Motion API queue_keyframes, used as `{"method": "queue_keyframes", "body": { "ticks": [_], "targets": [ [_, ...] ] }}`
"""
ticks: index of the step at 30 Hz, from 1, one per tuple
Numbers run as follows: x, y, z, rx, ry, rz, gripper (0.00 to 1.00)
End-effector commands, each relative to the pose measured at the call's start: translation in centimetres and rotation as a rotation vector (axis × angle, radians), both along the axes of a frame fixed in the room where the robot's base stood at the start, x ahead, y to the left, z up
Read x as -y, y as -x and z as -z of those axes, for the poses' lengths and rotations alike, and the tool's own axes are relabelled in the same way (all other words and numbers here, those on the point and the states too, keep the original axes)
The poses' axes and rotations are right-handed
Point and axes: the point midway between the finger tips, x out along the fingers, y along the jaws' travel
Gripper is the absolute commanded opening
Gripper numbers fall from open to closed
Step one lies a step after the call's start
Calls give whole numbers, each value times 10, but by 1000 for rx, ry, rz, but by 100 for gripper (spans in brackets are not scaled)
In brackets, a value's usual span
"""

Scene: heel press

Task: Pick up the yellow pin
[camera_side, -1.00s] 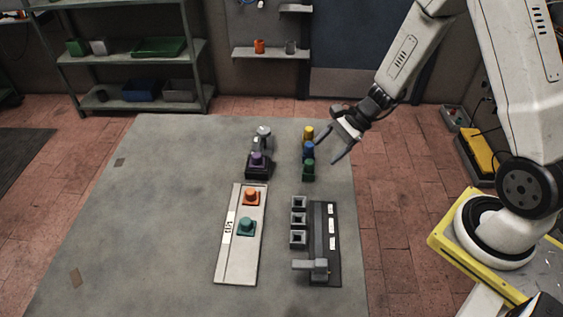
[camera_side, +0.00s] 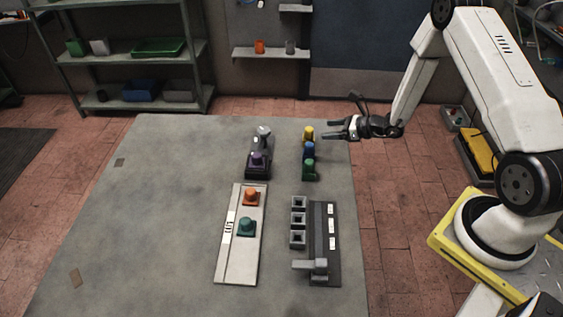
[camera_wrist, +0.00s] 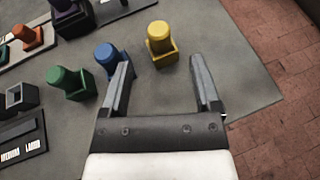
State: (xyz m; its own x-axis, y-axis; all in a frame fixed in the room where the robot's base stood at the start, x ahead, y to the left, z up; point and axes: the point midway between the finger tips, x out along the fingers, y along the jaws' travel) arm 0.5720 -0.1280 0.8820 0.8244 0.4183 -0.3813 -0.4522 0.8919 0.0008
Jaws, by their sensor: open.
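The yellow pin (camera_side: 308,132) stands upright at the back of a row near the right side of the grey table. In the wrist view the yellow pin (camera_wrist: 160,40) stands on a square yellow base, ahead of the space between my fingers and apart from them. My gripper (camera_side: 326,130) is level, just right of the pin, with its fingers pointing left toward it. My gripper (camera_wrist: 158,72) is open and empty. The blue pin (camera_wrist: 109,58) stands beside the left finger, which hides part of it. The green pin (camera_wrist: 70,82) is farther left.
A black press (camera_side: 258,165) with a purple piece is left of the pins. A pale board (camera_side: 240,265) holds an orange piece (camera_side: 250,197) and a teal piece (camera_side: 246,226). Several grey sockets (camera_side: 298,219) and a dark rack (camera_side: 325,225) are in front. The table's left side is mostly clear.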

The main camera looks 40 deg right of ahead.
Motion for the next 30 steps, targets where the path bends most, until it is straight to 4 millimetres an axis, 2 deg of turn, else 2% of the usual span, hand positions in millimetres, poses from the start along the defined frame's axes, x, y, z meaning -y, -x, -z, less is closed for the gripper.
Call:
{"method": "queue_keyframes", "body": {
  "ticks": [9,19,30],
  "targets": [
    [-11,-19,9,-1,1,-4,80],
    [-14,-25,12,-1,1,-4,80],
    [-31,-56,28,-1,2,-5,80]
  ]
}}
